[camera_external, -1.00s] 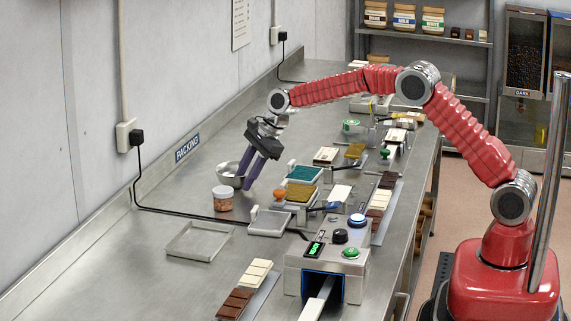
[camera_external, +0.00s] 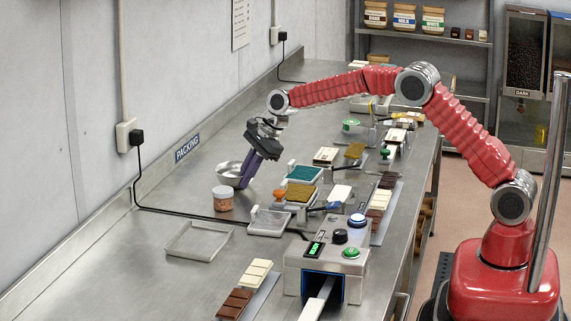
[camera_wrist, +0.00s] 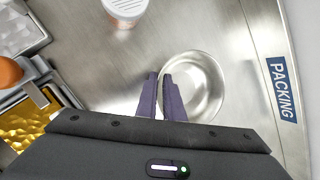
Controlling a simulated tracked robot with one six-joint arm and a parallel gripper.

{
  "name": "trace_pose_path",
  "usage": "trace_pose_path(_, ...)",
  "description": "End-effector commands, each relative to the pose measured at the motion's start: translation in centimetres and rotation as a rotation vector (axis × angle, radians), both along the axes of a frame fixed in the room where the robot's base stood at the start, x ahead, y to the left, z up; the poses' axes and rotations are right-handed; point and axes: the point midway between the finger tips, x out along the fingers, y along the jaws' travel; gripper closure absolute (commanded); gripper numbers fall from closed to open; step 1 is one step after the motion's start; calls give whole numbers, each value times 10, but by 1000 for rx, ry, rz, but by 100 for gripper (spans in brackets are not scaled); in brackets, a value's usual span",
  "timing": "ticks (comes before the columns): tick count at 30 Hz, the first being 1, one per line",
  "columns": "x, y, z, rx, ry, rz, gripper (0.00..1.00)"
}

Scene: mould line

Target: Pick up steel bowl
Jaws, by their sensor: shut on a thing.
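The steel bowl (camera_external: 229,172) stands on the steel bench near the back wall; it also shows in the wrist view (camera_wrist: 205,88). My gripper (camera_external: 243,183) points down at the bowl's right side. In the wrist view my gripper's purple fingers (camera_wrist: 165,80) are close together at the bowl's left rim, shut on its wall. The bowl looks empty and upright. The fingers hide part of its near rim. I cannot tell any gap between the bowl and the bench.
A small lidded jar (camera_external: 223,198) stands just in front of the bowl. An empty shallow tray (camera_external: 199,240) lies nearer. Mould stations with a green-topped block (camera_external: 304,174) stand to the right. A black cable (camera_external: 165,212) runs along the bench.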

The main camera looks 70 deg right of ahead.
Motion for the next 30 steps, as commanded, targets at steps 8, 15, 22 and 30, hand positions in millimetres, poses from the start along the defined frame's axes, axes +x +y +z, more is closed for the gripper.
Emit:
trace_pose_path(8, 0, 0, 0, 1, 1, 0, 100)
trace_pose_path(15, 0, 0, 0, 1, 1, 0, 100)
trace_pose_path(22, 0, 0, 21, 0, -1, 1, 100)
trace_pose_path(30, 1, 0, 68, 0, -2, 2, 100)
